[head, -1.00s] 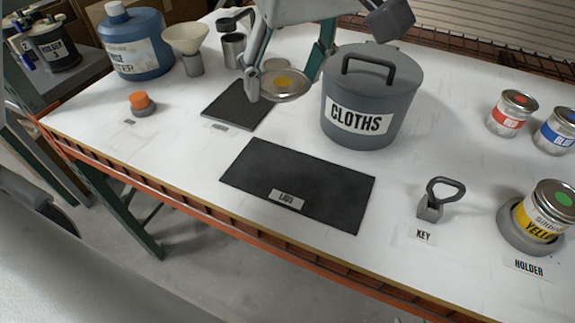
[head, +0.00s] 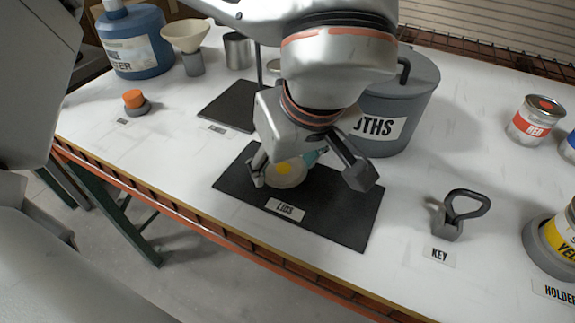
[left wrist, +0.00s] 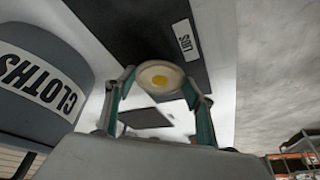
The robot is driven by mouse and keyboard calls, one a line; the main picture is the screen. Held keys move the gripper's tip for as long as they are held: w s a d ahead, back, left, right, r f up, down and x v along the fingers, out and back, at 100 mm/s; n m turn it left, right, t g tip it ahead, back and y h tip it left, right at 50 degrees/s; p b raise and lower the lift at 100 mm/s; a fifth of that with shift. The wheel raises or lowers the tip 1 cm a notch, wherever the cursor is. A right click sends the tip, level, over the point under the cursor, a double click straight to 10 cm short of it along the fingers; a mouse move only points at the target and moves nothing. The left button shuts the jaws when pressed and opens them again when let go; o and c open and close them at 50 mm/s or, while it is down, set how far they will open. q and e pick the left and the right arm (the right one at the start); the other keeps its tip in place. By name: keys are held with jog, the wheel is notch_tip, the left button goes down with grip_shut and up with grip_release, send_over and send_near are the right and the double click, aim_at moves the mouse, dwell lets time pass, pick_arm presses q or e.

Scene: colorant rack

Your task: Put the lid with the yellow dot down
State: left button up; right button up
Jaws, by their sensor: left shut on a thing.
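The lid with the yellow dot (head: 287,177) is a pale metal disc held over the left part of the black mat labelled LIDS (head: 335,215). My left gripper (head: 284,166) is shut on the lid by its rim, with the fingers pointing down toward the mat. In the left wrist view the lid (left wrist: 161,77) sits between the two teal fingertips, its dot showing. I cannot tell whether the lid touches the mat. My right gripper is not in view.
A grey CLOTHS bin (head: 408,105) stands close behind the mat, partly hidden by my arm. A second dark mat (head: 232,106) is behind left. The mat's right part is bare.

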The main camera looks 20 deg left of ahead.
pick_arm(q)
jog(key=shift+f, duration=0.55)
jog(key=o, duration=0.7)
jog(key=p+v, duration=0.2)
jog(key=v, duration=1)
jog(key=shift+r+p, duration=0.15)
jog(key=shift+p, duration=0.15)
jog(key=shift+s, duration=0.1)
